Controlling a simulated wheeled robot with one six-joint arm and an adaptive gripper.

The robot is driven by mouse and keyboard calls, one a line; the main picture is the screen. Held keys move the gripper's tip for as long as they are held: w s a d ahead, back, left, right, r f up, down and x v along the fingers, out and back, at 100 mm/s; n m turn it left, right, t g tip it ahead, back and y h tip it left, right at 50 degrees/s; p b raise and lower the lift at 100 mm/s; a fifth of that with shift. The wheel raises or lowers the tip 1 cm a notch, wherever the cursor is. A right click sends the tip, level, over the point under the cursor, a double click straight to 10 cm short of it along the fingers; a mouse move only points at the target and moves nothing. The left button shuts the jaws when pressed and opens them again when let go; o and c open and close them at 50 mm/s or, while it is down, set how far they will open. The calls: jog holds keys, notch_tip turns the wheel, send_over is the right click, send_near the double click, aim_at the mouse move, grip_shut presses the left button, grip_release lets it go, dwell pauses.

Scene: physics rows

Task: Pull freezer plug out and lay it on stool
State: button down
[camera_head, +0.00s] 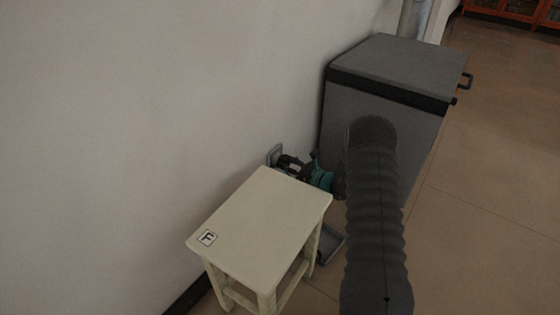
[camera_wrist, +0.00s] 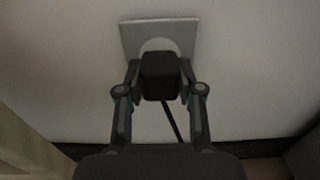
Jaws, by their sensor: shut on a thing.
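The freezer plug (camera_wrist: 161,76) is a black block with a dark cord hanging from it. In the wrist view it is between the two fingers of my gripper (camera_wrist: 160,80), which is shut on it. The plug is at the grey wall socket (camera_wrist: 128,38); I cannot tell whether it is fully seated. In the head view my gripper (camera_head: 290,164) reaches the socket plate (camera_head: 274,155) at the wall, and the plug is mostly hidden there. The pale stool (camera_head: 262,222), with a label F on its top, stands just in front of the socket; its top is empty.
The grey freezer (camera_head: 385,95) with a dark band stands against the wall right of the socket. A grey object (camera_head: 329,243) lies on the floor beside the stool. Open floor (camera_head: 490,200) is at the right. A wooden cabinet (camera_head: 515,10) is far back.

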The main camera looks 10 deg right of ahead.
aim_at(289, 164)
jog(key=shift+v, duration=2.25)
jog(key=s+r+m+t+h+p, duration=0.3)
jog(key=s+r+h, duration=0.15)
jog(key=r, duration=0.95)
jog(key=s+a+r+m+t+h+p, duration=0.1)
jog(key=s+a+r+m+h, duration=0.1)
jog(key=s, duration=0.5)
jog(key=shift+s+a+r+m+h, duration=0.3)
jog(key=shift+a+r+h, duration=0.15)
jog(key=shift+r+h, duration=0.1)
